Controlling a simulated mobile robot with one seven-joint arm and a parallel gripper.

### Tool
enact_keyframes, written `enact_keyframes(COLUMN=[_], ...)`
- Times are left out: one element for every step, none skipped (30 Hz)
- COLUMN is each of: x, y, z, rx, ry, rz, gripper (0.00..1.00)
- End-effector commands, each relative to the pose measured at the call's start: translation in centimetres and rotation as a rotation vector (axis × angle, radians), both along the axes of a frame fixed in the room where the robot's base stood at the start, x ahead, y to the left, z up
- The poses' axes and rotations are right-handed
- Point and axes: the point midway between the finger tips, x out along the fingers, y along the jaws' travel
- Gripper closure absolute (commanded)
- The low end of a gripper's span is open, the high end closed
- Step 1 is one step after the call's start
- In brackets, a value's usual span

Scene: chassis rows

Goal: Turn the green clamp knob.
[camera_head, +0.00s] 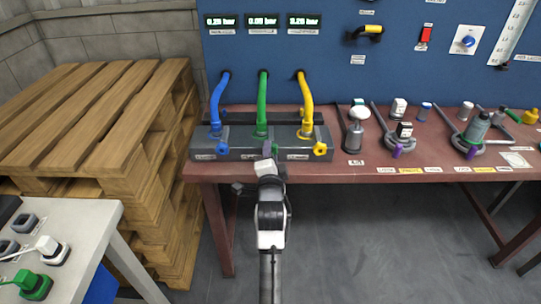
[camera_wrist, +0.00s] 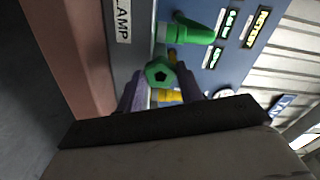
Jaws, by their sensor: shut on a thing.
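The green clamp knob (camera_wrist: 158,73) sits between the two purple-grey fingers of my gripper (camera_wrist: 159,84) in the wrist view. Its face with a dark socket shows above the fingertips. My gripper (camera_head: 268,152) is shut on the knob at the front of the middle clamp block. In the head view the gripper hides the knob. The green hose (camera_head: 262,100) rises from this block to the blue panel; its green end also shows in the wrist view (camera_wrist: 190,32).
Beside it are the blue hose (camera_head: 217,98) and the yellow hose (camera_head: 307,100), with a yellow knob (camera_head: 320,149) close on the right. Clamps and bottles stand farther right on the red-brown table (camera_head: 345,172). Wooden pallets (camera_head: 95,120) and a grey table (camera_head: 105,225) are at left.

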Motion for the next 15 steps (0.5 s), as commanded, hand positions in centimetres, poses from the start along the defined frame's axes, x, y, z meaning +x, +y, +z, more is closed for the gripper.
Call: enact_keyframes(x=[-0.01, -0.01, -0.01, -0.01, -0.01, -0.01, -0.01, -0.01, -0.01, -0.01, -0.01, -0.01, -0.01, -0.01, -0.01], y=[0.00, 0.00, 0.01, 0.00, 0.00, -0.01, 0.00, 0.01, 0.00, 0.00, 0.01, 0.01, 0.00, 0.00, 0.00], z=[-0.05, -0.05, -0.04, -0.04, -0.05, -0.05, -0.04, -0.04, -0.04, -0.04, -0.04, -0.04, -0.04, -0.04, -0.04], rx=[0.004, 0.005, 0.006, 0.006, 0.006, 0.006, 0.006, 0.006, 0.006, 0.006, 0.006, 0.005, 0.005, 0.005, 0.005], ry=[0.001, 0.001, 0.001, 0.001, 0.001, 0.001, 0.001, 0.001, 0.001, 0.001, 0.001, 0.001, 0.001, 0.001, 0.001], rz=[0.001, 0.001, 0.001, 0.001, 0.001, 0.001, 0.001, 0.001, 0.001, 0.001, 0.001, 0.001, 0.001, 0.001, 0.001], gripper=[0.86, 0.86, 0.86, 0.86, 0.86, 0.86, 0.86, 0.86, 0.86, 0.86, 0.86, 0.58, 0.55, 0.51, 0.45])
